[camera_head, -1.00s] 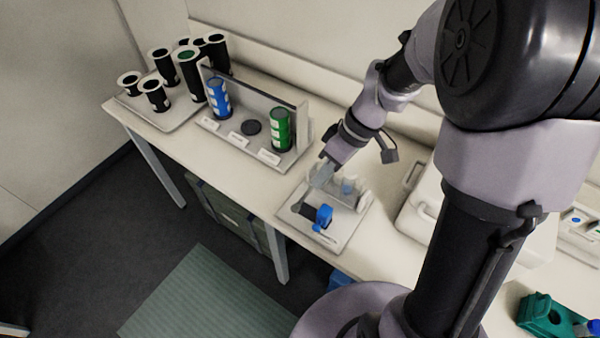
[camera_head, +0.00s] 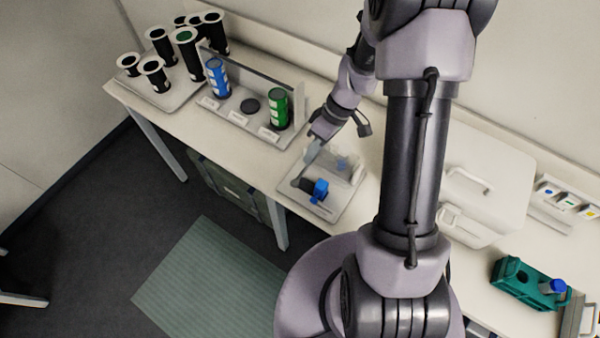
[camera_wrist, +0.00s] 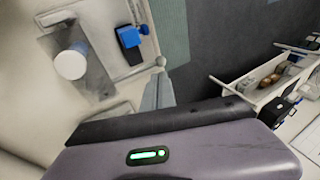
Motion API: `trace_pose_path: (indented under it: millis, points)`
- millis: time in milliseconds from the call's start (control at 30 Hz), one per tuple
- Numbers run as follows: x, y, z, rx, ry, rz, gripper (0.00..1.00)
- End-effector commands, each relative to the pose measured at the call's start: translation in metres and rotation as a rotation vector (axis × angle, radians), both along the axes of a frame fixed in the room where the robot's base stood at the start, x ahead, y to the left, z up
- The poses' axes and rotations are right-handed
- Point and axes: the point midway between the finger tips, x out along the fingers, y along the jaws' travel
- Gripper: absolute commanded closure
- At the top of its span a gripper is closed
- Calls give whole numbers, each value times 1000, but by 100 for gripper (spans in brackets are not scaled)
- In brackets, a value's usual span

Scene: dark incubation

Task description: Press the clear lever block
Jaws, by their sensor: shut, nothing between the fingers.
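A pale tray (camera_head: 323,207) on the bench holds a small fixture with a clear, see-through block (camera_head: 343,164) at its back. A blue block (camera_head: 320,188) beside a dark part sits at the front of the tray. I cannot tell for sure which piece is the lever. In the wrist view the clear plate (camera_wrist: 98,82) carries a white round cap with a blue rim, and the blue block (camera_wrist: 128,37) is beside it. My gripper (camera_head: 308,158) is shut and empty, pointing down above the tray's left side. Its fingers (camera_wrist: 158,92) are near a metal rod end; contact cannot be told.
To the left, a rack (camera_head: 238,118) holds a blue and a green cylinder. Several black tubes with white rims stand on another tray (camera_head: 170,98). A green mat (camera_head: 210,280) lies on the floor.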

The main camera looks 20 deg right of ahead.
Motion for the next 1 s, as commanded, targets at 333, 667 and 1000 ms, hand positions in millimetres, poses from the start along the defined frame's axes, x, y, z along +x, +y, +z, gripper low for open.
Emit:
trace_pose_path:
  millis: [333,667,1000]
  points:
    - [-5,28,-62,0,3,-1,100]
    - [-6,34,-74,0,0,0,100]
    - [-7,37,-90,-48,-35,2,100]
